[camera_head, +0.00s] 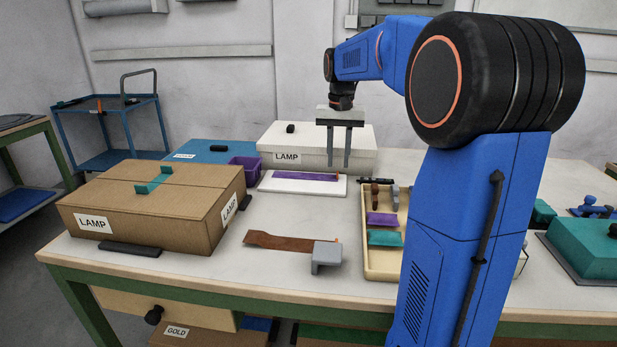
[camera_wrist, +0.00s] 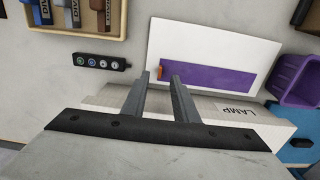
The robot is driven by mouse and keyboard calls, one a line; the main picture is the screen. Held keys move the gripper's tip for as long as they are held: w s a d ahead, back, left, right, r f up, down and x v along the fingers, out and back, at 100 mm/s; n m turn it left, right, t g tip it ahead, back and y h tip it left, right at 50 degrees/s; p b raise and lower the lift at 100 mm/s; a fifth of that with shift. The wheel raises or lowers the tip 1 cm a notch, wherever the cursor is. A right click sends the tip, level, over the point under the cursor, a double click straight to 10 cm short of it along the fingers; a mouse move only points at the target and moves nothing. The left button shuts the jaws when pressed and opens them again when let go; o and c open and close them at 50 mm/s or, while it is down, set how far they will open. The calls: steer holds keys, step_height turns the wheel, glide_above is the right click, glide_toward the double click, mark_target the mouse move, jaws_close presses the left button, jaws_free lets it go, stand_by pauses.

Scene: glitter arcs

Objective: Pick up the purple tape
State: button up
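A long flat purple strip, which looks like the purple tape (camera_head: 305,176), lies on a white board (camera_head: 265,183) on the table in front of the white LAMP box. In the wrist view the purple tape (camera_wrist: 210,78) lies along the lower part of the white board (camera_wrist: 215,45), with a small orange piece at its left end. My gripper (camera_head: 340,166) points down with its two fingers apart and nothing between them. It is above the table near the tape's right end. In the wrist view the fingertips of my gripper (camera_wrist: 160,76) show near the orange end.
The white LAMP box (camera_head: 318,140) stands close behind the board. A purple bin (camera_head: 244,170) is at its left. A beige tray (camera_head: 381,272) holds several items, including a purple piece (camera_head: 381,219). A brown LAMP box (camera_head: 150,200) and a grey block (camera_head: 327,257) with a brown strip lie nearer.

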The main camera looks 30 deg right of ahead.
steer(key=shift+s+f, duration=0.1)
steer(key=shift+f, duration=1.55)
jaws_close()
steer(key=shift+r, duration=0.1)
